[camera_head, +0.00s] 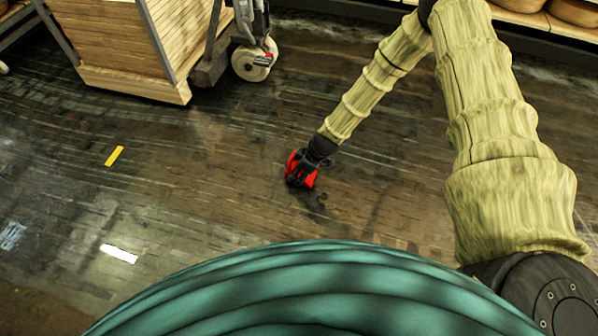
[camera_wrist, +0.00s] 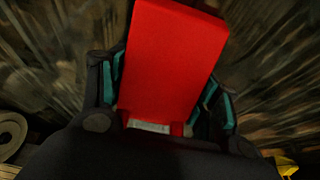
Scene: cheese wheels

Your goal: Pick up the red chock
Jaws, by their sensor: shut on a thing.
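The red chock (camera_head: 294,167) is at the end of my arm, near the middle of the head view. It fills the centre of the wrist view as a red block (camera_wrist: 172,60), between my two dark, teal-padded fingers. My gripper (camera_head: 301,175) is shut on it. The gripper hides part of the chock in the head view. I cannot tell whether the chock touches the floor or is a little above it.
A wooden crate (camera_head: 115,40) stands at the upper left, beside a caster wheel (camera_head: 254,62). A yellow strip (camera_head: 114,156) lies on the floor at left. Shelves with cheese wheels (camera_head: 575,12) line the upper right. The dark floor (camera_head: 200,180) around the gripper is clear.

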